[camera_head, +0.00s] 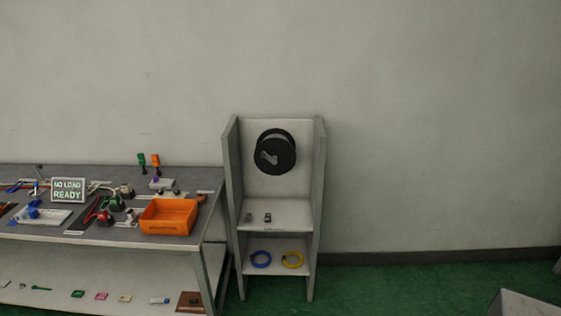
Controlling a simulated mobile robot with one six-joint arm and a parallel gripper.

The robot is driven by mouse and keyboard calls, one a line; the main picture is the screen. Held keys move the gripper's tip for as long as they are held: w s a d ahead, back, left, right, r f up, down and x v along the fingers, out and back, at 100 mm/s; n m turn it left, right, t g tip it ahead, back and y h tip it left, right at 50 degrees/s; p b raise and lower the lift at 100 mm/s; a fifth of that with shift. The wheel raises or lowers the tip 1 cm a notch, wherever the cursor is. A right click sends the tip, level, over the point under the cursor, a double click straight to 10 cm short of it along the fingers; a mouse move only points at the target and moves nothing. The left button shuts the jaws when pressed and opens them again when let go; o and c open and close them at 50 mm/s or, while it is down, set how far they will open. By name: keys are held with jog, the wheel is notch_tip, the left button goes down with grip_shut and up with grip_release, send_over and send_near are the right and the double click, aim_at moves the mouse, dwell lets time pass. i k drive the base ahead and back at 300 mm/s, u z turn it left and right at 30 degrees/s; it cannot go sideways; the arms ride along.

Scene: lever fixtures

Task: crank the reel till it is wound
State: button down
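The reel (284,147) is a black round spool mounted on the pale back panel of a narrow grey stand (317,190). A grey crank (268,158) shows on its front face, left of and below the middle. Any line or cable on the reel is too dark and small to make out. My gripper is not in the head view, and nothing touches the reel or crank.
A workbench (120,238) with an orange bin (168,217), a "NO LOAD READY" sign (68,190) and several tools stands left of the stand.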

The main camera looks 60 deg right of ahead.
aim_at(275, 153)
jog(key=u, duration=0.15)
jog(key=i, duration=0.95)
jog(key=z, duration=0.1)
